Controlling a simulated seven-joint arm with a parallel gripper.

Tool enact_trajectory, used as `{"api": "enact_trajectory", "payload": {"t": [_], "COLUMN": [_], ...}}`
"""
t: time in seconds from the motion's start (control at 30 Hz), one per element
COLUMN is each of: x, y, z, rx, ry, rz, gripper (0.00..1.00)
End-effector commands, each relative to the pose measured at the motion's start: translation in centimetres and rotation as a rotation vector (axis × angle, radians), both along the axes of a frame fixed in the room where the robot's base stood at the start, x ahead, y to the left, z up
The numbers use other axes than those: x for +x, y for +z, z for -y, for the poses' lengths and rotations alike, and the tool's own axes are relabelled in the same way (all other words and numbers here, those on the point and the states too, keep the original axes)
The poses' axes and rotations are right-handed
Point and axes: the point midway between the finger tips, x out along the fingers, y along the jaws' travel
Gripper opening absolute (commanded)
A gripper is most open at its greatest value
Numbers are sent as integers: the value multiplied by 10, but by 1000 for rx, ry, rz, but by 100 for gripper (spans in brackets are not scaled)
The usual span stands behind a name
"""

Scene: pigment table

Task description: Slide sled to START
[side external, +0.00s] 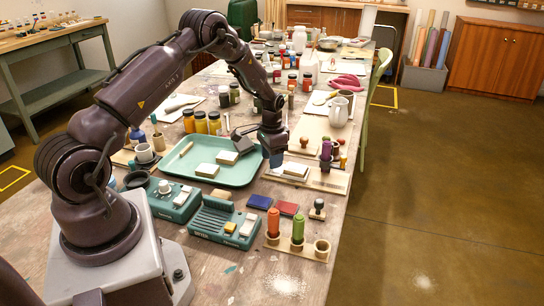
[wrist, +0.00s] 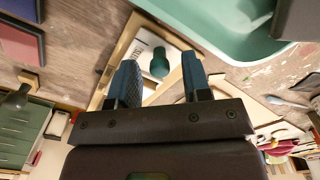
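A shallow wooden-framed board (side external: 322,182) lies right of the green tray, with a white block or plate (side external: 295,169) at its left part. In the wrist view the wooden frame (wrist: 122,45) surrounds a pale surface with a dark green knob (wrist: 160,63) on it, which may be the sled's handle. My gripper (side external: 275,160) is just above the board's left end. In the wrist view my gripper (wrist: 158,78) is open, its blue fingers on either side of the knob with gaps visible. No START mark is legible.
The green tray (side external: 243,172) with cream blocks is close on the left. Stamps (side external: 326,150) stand behind the board. Blue and red pads (side external: 288,208), a black-handled stamp (side external: 318,208) and a holder with orange and green handles (side external: 298,228) are in front.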

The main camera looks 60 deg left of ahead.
Motion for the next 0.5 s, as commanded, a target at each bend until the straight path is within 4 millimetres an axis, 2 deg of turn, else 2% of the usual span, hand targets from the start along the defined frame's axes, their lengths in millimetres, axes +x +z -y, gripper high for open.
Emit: {"api": "enact_trajectory", "payload": {"t": [0.03,0.17,0.2,0.37,0.5], "x": [0,0,0,2,20], "y": [0,0,0,0,0], "z": [0,0,0,2,20], "rx": [0,0,0,0,0], "ry": [0,0,0,-1,-7], "rz": [0,0,0,0,2], "gripper": [32,2,0,0,0]}}
